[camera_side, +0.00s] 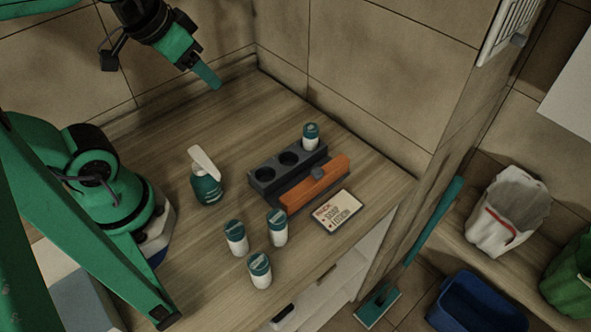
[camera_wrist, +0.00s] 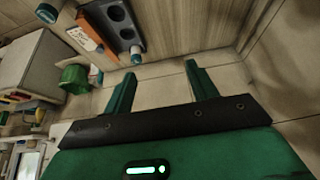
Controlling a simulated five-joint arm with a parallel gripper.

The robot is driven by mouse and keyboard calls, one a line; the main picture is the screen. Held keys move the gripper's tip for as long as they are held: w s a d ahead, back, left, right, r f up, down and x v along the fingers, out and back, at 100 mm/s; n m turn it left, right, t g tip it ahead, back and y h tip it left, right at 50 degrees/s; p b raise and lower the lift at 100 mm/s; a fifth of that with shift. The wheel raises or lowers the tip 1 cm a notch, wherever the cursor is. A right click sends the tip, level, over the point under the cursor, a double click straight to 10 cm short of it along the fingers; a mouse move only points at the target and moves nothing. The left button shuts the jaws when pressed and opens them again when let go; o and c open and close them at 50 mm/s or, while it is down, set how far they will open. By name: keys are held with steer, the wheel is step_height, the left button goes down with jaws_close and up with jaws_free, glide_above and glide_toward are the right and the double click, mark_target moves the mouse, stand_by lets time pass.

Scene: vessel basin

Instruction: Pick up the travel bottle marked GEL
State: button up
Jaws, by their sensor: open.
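Several white travel bottles with teal tops stand on the wooden counter: a left one (camera_side: 236,238), a right one (camera_side: 278,228) and a front one (camera_side: 259,270). Their markings are too small to read, so I cannot tell which is GEL. Another similar bottle (camera_side: 311,136) stands in the far end of a dark rack (camera_side: 264,179), whose two other visible holes look empty. My gripper (camera_side: 207,78) is high above the back of the counter, away from the bottles. In the wrist view my gripper (camera_wrist: 161,68) has its two fingers apart with nothing between them.
A teal spray bottle (camera_side: 206,186) with a white head stands left of the rack. An orange block (camera_side: 316,184) lies along the rack's front. A card (camera_side: 337,212) reading roughly rack, soap, lotion lies beside it. The counter's back left is clear; walls bound the back.

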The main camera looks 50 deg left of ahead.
steer(key=shift+w, duration=0.1)
steer(key=n+g, duration=0.5)
steer(key=n, duration=0.1)
glide_above(311, 127)
steer(key=f, duration=1.2)
steer(key=shift+s+a, duration=0.15)
steer(key=shift+s, duration=0.05)
steer(key=shift+w+d+f+n+g, duration=0.3)
steer(key=shift+f+n, duration=0.1)
steer(key=shift+f, duration=0.15)
steer(key=shift+f, duration=0.1)
steer(key=shift+a+f, duration=0.1)
steer(key=shift+f, duration=1.1)
steer(key=shift+f, duration=0.1)
steer(key=shift+f, duration=2.5)
